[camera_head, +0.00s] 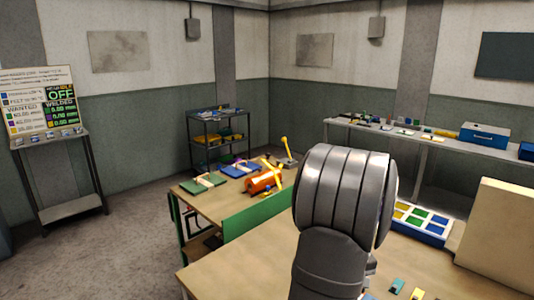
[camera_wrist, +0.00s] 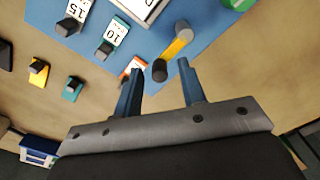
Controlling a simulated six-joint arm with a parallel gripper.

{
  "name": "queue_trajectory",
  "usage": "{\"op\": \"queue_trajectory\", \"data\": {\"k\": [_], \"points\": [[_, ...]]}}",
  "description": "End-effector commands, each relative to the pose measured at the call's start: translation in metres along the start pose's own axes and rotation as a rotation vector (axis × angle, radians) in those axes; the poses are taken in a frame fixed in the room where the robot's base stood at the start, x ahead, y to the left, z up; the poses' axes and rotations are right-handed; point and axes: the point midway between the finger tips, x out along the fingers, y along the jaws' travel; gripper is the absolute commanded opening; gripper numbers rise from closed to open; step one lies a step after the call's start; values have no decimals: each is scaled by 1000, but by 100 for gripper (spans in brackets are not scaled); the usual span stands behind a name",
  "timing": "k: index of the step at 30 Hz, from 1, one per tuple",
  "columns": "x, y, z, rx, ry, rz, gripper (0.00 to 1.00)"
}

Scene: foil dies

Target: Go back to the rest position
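My gripper (camera_wrist: 161,66) shows in the wrist view with its two blue fingers apart and nothing clasped between them. A yellow bar with dark round ends (camera_wrist: 178,44) lies just past the fingertips; its near end appears between them, and I cannot tell the gap in depth. In the head view my arm's grey links stand in the foreground and hide the gripper.
Below are a blue mat (camera_wrist: 215,40), dies marked 15 (camera_wrist: 77,12) and 10 (camera_wrist: 112,38), an orange-marked die (camera_wrist: 133,68), and loose yellow (camera_wrist: 38,70) and teal (camera_wrist: 72,88) pieces. A tan upright panel (camera_head: 498,235) stands at right; a colored tray (camera_head: 420,222) sits behind.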

Motion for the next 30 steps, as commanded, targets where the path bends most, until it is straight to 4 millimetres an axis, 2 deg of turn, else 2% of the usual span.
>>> {"op": "queue_trajectory", "data": {"k": [8,14,30], "points": [[-1,0,0,0,0,0,37],[-18,0,-1,0,2,1,37],[-124,0,-1,0,3,2,37]]}}
